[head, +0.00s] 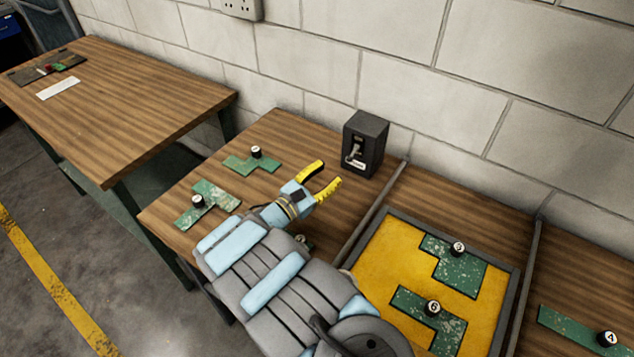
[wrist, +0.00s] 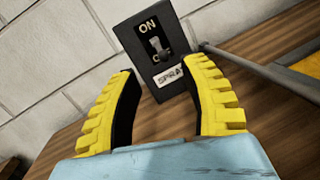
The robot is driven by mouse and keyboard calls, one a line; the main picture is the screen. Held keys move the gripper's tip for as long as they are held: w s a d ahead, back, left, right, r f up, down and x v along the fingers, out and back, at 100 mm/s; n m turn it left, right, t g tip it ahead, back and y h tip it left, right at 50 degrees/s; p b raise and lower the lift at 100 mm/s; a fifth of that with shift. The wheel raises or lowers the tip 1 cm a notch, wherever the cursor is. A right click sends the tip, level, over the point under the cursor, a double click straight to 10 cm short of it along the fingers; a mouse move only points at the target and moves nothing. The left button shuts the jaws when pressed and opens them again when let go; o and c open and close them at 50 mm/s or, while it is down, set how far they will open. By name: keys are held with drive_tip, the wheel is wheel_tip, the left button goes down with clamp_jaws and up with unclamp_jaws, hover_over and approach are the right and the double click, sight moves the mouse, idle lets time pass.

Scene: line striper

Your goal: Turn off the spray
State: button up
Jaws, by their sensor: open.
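The spray switch box (head: 366,143) is dark and stands on the wooden bench against the block wall. In the wrist view the box (wrist: 138,30) has ON at the top, a partly covered OFF below it, and a white label reading SPRA with its end hidden by a finger. A metal lever (wrist: 157,45) sits between the words and overlaps the lower one; I cannot surely tell its position. My gripper (head: 325,177) has yellow fingers, spread and empty. It is in front and to the left of the box, apart from the lever. The fingers (wrist: 163,72) frame the box's lower part.
Green pieces with black knobs (head: 252,165) lie on the bench left of my gripper. A yellow tray (head: 378,255) with a grey rim holds more green pieces at the right. A grey bar (head: 372,215) runs between box and tray. Another table (head: 130,100) stands at the left.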

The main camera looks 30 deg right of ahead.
drive_tip(key=shift+v, duration=1.95)
